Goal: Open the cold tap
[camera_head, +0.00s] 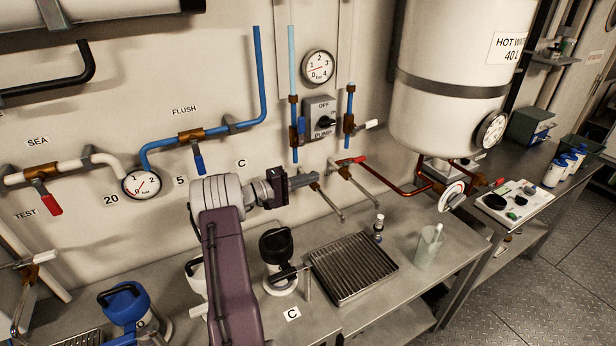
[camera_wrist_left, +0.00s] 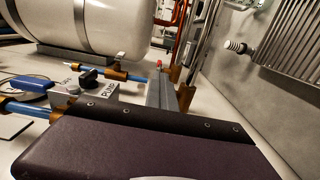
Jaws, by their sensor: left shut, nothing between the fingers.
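Two wall taps with long spouts stand above the drain grate. The left one, which I take as the cold tap (camera_head: 331,205), shows its spout; its handle is hidden behind my left gripper or out of sight. The right tap (camera_head: 352,177) has a red lever (camera_head: 350,160). My left gripper (camera_head: 314,178) is shut and empty, right by the left tap's body; I cannot tell whether it touches. In the left wrist view the shut fingers (camera_wrist_left: 164,92) point toward the brass tap parts, with a red tip (camera_wrist_left: 158,65) beyond. My right gripper is not in view.
A pump switch box (camera_head: 320,118) and a blue valve lever (camera_head: 301,126) are just above the gripper. The white water heater (camera_head: 450,75) hangs to the right.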

